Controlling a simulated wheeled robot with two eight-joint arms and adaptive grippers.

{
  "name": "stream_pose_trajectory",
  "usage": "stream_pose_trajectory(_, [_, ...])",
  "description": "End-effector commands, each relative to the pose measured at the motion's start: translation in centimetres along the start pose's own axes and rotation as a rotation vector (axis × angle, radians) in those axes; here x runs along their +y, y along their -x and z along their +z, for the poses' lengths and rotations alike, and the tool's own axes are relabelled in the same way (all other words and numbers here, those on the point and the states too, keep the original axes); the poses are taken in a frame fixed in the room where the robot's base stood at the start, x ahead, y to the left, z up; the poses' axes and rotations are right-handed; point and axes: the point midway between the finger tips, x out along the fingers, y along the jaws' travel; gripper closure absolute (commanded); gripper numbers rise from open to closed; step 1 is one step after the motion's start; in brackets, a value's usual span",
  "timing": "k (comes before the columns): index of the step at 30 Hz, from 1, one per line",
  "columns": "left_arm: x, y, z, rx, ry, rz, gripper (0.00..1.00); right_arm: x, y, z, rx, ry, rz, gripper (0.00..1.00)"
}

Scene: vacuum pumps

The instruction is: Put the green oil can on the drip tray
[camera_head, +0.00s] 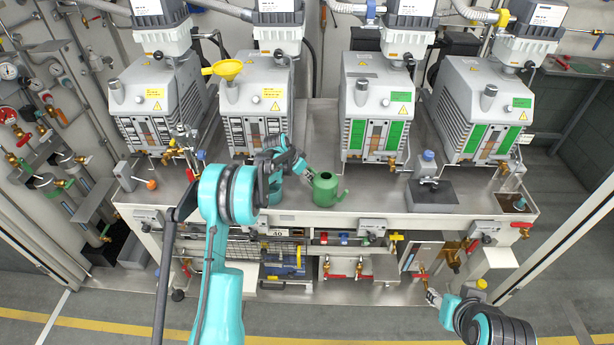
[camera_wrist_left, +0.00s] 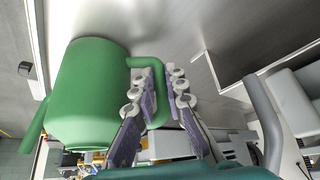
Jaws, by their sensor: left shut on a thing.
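The green oil can (camera_head: 326,190) is upright over the front of the metal bench, with its spout toward the right in the head view. My left gripper (camera_head: 308,172) is at its left side. In the left wrist view the can (camera_wrist_left: 88,95) fills the left part, and its handle (camera_wrist_left: 158,112) lies between the fingers of my left gripper (camera_wrist_left: 165,90), which is shut on it. I cannot tell whether the can's base touches the bench. A dark grey square (camera_head: 450,197), possibly the drip tray, lies right of the can. My right gripper (camera_head: 432,297) is low at the right, apart from everything handled.
Several grey vacuum pumps (camera_head: 375,105) stand in a row behind the can. A yellow funnel (camera_head: 228,69) sits at the second pump from the left. The bench strip between can and square looks clear.

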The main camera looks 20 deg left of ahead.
Motion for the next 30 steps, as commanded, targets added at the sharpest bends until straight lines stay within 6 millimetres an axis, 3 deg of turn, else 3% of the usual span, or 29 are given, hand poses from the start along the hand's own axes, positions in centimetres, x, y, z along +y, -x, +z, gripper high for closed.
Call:
stream_pose_trajectory(7, [0.00,-0.38,0.21,0.000,0.000,0.000,1.00,0.00,-0.26,0.19,0.000,0.000,0.000,0.60])
stream_pose_trajectory(8, [0.00,-0.33,0.18,0.000,0.000,0.000,0.80,0.00,-0.23,0.17,0.000,0.000,0.000,0.60])
stream_pose_trajectory(10, [0.00,-0.31,0.17,0.000,0.000,0.000,0.64,0.00,-0.21,0.15,0.000,0.000,0.000,0.60])
stream_pose_trajectory(22, [-0.01,-0.31,0.18,0.000,0.000,0.000,0.64,0.00,-0.21,0.15,0.000,0.000,0.000,0.60])
stream_pose_trajectory(23, [-0.01,-0.31,0.18,0.000,0.000,0.000,0.66,0.00,-0.21,0.15,0.000,0.000,0.000,0.60])
stream_pose_trajectory(24, [0.00,-0.31,0.18,0.000,0.000,0.000,0.77,0.00,-0.21,0.15,0.000,0.000,0.000,0.60])
stream_pose_trajectory(25, [0.00,-0.31,0.18,0.000,0.000,0.000,0.81,0.00,-0.21,0.15,0.000,0.000,0.000,0.60])
stream_pose_trajectory(30, [0.00,-0.31,0.18,0.000,0.000,0.000,0.81,0.00,-0.21,0.15,0.000,0.000,0.000,0.60])
